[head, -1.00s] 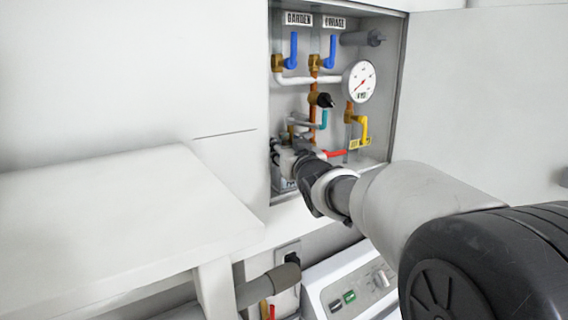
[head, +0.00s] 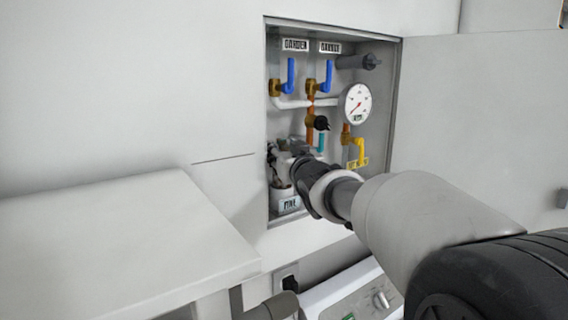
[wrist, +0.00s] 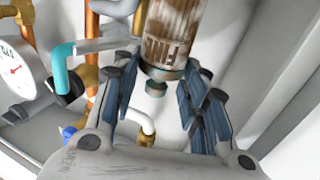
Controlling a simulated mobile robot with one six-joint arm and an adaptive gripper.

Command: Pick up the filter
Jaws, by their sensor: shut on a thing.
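The filter is a cylinder with a rusty brown, streaked body and a "FINE" label. It shows at the top middle of the wrist view (wrist: 176,28), its end cap and small knob towards me. In the head view the filter (head: 287,202) is low at the left of the wall recess, its upper part hidden by my gripper. My gripper (head: 282,167) reaches into the recess there. In the wrist view my gripper (wrist: 160,76) has its blue-padded fingers on both sides of the filter's end, shut on it.
The recess holds blue-handled valves (head: 326,77), a round gauge (head: 357,104), a yellow handle (head: 358,152) and copper and white pipes close to my gripper. An open door panel (head: 480,110) stands at the right. A white worktop (head: 110,235) juts out at the lower left.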

